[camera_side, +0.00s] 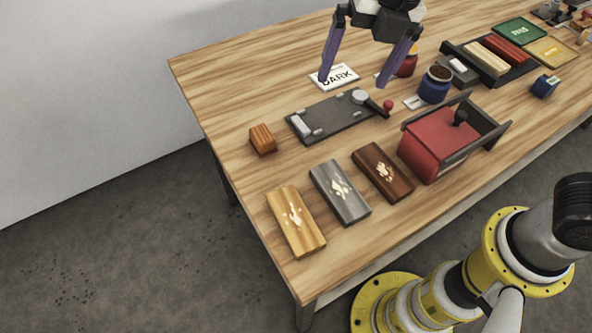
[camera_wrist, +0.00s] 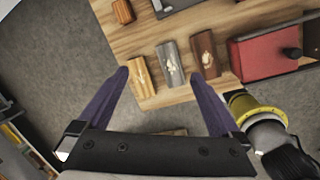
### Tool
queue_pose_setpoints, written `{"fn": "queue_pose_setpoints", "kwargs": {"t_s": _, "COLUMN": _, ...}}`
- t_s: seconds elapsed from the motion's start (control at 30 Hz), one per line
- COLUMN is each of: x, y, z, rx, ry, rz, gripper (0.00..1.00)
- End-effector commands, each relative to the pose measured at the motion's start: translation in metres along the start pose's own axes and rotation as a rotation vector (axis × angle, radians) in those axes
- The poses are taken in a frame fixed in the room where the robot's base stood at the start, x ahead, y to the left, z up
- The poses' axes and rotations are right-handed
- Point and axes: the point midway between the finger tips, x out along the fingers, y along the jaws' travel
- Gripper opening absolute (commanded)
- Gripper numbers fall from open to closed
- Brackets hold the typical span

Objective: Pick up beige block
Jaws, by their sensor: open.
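A light yellow-beige wooden block (camera_side: 295,221) with a cream inlay lies flat at the front left of the table. It also shows in the wrist view (camera_wrist: 141,77), just inside the left finger's tip in the picture. A grey block (camera_side: 340,193) and a dark brown block (camera_side: 383,172), each with a pale inlay, lie in a row to its right. My gripper (camera_side: 352,82) is open and empty, with purple fingers spread. In the side view it is high in the picture, over the "DARK" card, well apart from the beige block. In the wrist view my gripper (camera_wrist: 160,73) frames the row of blocks.
A small orange-brown block (camera_side: 263,140) and a dark plate with a lever (camera_side: 330,117) lie behind the row. A red box in a dark frame (camera_side: 434,151) stands to the right. Jars (camera_side: 435,85) and a black tray (camera_side: 462,47) are farther back. The table's front edge is near the blocks.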

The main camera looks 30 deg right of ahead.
Motion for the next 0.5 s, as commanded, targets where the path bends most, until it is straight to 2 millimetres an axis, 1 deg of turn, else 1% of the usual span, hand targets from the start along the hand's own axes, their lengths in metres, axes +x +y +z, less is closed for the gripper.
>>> {"fn": "queue_pose_setpoints", "kwargs": {"t_s": 0.03, "x": 0.02, "y": 0.024, "z": -0.015, "rx": -0.104, "ry": 0.032, "rz": -0.027, "gripper": 1.0}}
{"fn": "queue_pose_setpoints", "kwargs": {"t_s": 0.1, "x": 0.044, "y": 0.048, "z": -0.035, "rx": -0.207, "ry": 0.065, "rz": -0.056, "gripper": 1.0}}
{"fn": "queue_pose_setpoints", "kwargs": {"t_s": 0.2, "x": 0.074, "y": 0.071, "z": -0.066, "rx": -0.29, "ry": 0.103, "rz": -0.097, "gripper": 1.0}}
{"fn": "queue_pose_setpoints", "kwargs": {"t_s": 0.27, "x": 0.09, "y": 0.078, "z": -0.082, "rx": -0.329, "ry": 0.122, "rz": -0.122, "gripper": 1.0}}
{"fn": "queue_pose_setpoints", "kwargs": {"t_s": 0.3, "x": 0.098, "y": 0.079, "z": -0.093, "rx": -0.351, "ry": 0.133, "rz": -0.138, "gripper": 1.0}}
{"fn": "queue_pose_setpoints", "kwargs": {"t_s": 0.33, "x": 0.103, "y": 0.079, "z": -0.099, "rx": -0.365, "ry": 0.14, "rz": -0.149, "gripper": 1.0}}
{"fn": "queue_pose_setpoints", "kwargs": {"t_s": 0.4, "x": 0.108, "y": 0.08, "z": -0.109, "rx": -0.384, "ry": 0.146, "rz": -0.158, "gripper": 1.0}}
{"fn": "queue_pose_setpoints", "kwargs": {"t_s": 0.5, "x": 0.114, "y": 0.08, "z": -0.114, "rx": -0.393, "ry": 0.148, "rz": -0.16, "gripper": 1.0}}
